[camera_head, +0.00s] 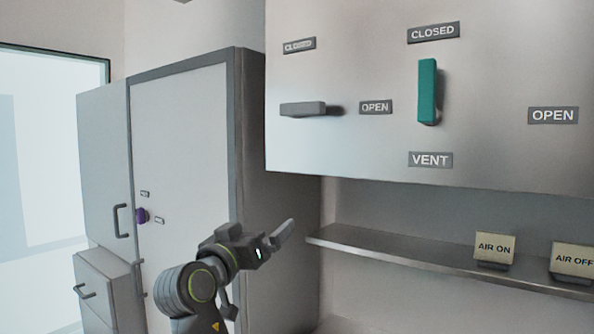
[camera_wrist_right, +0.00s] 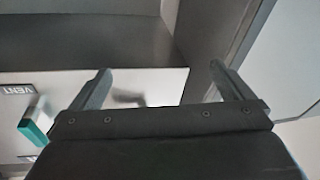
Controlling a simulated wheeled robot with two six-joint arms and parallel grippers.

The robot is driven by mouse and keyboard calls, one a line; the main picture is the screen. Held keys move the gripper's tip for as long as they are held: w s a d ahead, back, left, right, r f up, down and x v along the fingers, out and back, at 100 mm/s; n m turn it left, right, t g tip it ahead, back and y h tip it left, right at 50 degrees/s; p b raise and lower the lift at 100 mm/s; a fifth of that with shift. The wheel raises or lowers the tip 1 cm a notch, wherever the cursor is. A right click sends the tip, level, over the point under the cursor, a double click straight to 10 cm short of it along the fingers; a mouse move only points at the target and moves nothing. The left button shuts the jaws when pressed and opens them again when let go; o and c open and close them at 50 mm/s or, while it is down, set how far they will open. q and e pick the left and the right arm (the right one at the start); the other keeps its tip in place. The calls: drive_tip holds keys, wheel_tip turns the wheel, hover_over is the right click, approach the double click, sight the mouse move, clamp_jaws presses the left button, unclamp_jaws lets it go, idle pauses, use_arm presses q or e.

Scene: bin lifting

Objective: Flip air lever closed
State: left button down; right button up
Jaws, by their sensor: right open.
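A grey lever (camera_head: 303,109) on the wall panel (camera_head: 350,153) lies horizontal, level with an OPEN label, with a CLOSED label above it. A teal lever (camera_head: 428,91) to its right stands upright, with CLOSED above, VENT below and OPEN to the right. No label tells me which one is the air lever. My right gripper (camera_head: 279,240) is below the panel, apart from both levers, open and empty. In the right wrist view, the grey lever (camera_wrist_right: 127,97) shows between the open fingers and the teal lever (camera_wrist_right: 36,124) at the left. My left gripper is not in view.
A metal shelf (camera_head: 420,262) runs below the panel, with an AIR ON sign (camera_head: 494,248) and an AIR OFF sign (camera_head: 572,259). The space before the panel is clear.

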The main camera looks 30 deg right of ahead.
drive_tip(key=s+a+r+m+g+h, duration=0.1)
drive_tip(key=s+a+r+m+h, duration=0.15)
drive_tip(key=r, duration=0.55)
drive_tip(key=s+a+r+m+g+h, duration=0.1)
drive_tip(key=s+a+r+m+h, duration=0.15)
drive_tip(key=r, duration=0.65)
drive_tip(key=p, duration=0.9)
approach(298, 105)
drive_tip(key=shift+g, duration=0.3)
drive_tip(key=x, duration=0.9)
drive_tip(key=shift+a+r, duration=0.1)
drive_tip(key=shift+r, duration=0.1)
drive_tip(key=shift+w+d+y, duration=0.2)
drive_tip(key=shift+d+y, duration=0.1)
drive_tip(key=shift+d, duration=0.1)
drive_tip(key=c, duration=1.1)
drive_tip(key=shift+o, duration=0.2)
